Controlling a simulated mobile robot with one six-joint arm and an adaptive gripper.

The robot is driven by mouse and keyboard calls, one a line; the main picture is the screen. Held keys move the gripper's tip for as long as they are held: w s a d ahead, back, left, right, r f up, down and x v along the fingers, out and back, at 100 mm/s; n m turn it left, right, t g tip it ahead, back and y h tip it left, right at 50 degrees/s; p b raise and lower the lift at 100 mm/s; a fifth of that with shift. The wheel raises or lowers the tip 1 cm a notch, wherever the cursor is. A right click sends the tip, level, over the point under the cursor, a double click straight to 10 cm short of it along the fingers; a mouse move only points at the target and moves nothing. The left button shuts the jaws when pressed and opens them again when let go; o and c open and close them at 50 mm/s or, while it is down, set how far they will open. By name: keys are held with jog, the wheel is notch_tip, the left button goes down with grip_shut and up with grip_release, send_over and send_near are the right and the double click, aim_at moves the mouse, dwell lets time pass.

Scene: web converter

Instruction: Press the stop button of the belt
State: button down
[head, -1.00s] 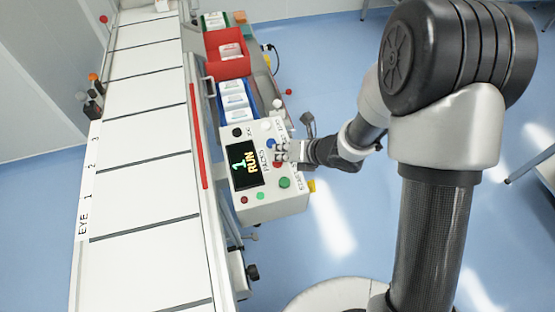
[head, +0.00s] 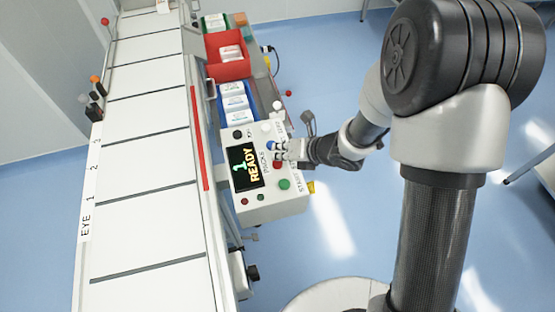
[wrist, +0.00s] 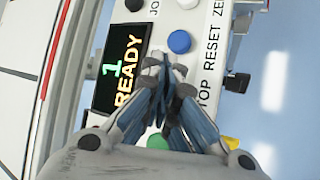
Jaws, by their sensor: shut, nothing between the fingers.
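The white control box (head: 240,208) beside the belt carries a dark display (head: 244,165) that reads "1 READY". The red stop button (head: 277,165) shows partly at the edge of my gripper (head: 276,151). A blue button (head: 271,145) sits behind it and a green button (head: 284,184) in front. In the wrist view my gripper (wrist: 165,68) is shut and empty over the panel, between the blue button (wrist: 179,41) and the green button (wrist: 157,142). It hides the stop button there. I cannot tell whether the fingertips touch anything.
The white belt (head: 145,160) with dark cross lines runs along the left. A red bin (head: 225,70) and a blue bin (head: 222,101) with white packs stand behind the box. Blue floor lies open to the right.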

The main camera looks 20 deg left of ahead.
dwell(0.3)
jog(key=shift+r+p, duration=1.75)
jog(key=shift+r, duration=0.85)
jog(key=w+d+r+m+t+h, duration=0.3)
jog(key=w+d+r+m, duration=0.2)
jog(key=d+r+m, duration=0.35)
jog(key=s+d+r+m+t+h, duration=0.2)
jog(key=d+r+m+h, duration=0.3)
jog(key=d+r+m, duration=0.55)
jog(key=s+d+r+m+g+h, duration=0.2)
jog(key=s+d+r+m, duration=0.1)
jog(key=s+d+m, duration=0.75)
jog(key=s+a+m+g+y, duration=0.1)
jog(key=s+a+m, duration=0.2)
jog(key=s+m, duration=0.8)
jog(key=shift+s+g+y, duration=0.3)
jog(key=shift+s+g, duration=0.1)
jog(key=shift+s, duration=0.75)
